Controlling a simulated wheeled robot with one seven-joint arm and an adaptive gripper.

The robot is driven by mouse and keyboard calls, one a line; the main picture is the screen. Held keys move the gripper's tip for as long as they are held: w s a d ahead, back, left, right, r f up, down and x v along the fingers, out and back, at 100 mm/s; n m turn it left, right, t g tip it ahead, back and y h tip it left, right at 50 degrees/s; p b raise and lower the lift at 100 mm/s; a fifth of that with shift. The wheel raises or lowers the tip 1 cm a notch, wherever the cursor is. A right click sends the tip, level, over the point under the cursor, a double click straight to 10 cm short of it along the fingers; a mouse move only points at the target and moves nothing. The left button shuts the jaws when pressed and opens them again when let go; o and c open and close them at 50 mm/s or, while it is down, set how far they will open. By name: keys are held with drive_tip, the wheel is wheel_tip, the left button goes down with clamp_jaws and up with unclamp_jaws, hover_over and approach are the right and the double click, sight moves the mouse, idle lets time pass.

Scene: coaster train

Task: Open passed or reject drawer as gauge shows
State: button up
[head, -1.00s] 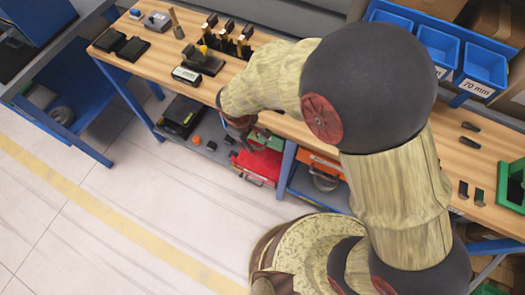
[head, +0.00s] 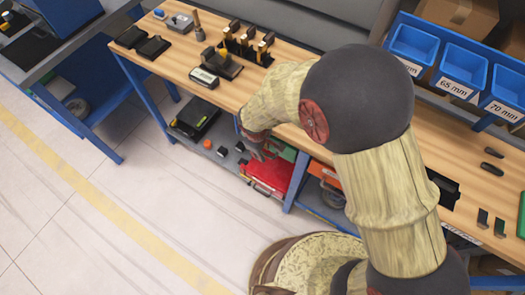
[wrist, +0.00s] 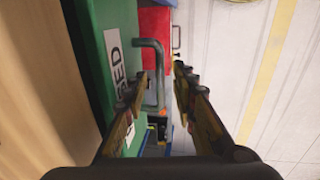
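A green drawer front (wrist: 88,20) fills the left of the wrist view, with a white label (wrist: 115,75) ending in "SED". A grey bar handle (wrist: 151,45) stands out from it. My gripper (wrist: 161,75) is open, with a finger on each side of the handle's bar; contact is not clear. In the head view, my gripper (head: 262,147) is at the bench front beside the green drawer (head: 286,151). A red-orange front (head: 325,173) with a small unreadable label is to the right. A small white-faced box (head: 203,77), possibly the gauge, sits on the bench; its reading is illegible.
A red case (head: 266,174) and a black case (head: 195,118) are on the lower shelf (head: 222,135). A blue bench leg (head: 297,180) stands between the drawers. Blue bins (head: 463,70) line the bench's back right. The floor (head: 130,220) in front is clear.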

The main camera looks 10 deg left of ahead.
drive_tip(key=c, duration=0.4)
clamp_jaws()
idle(0.5)
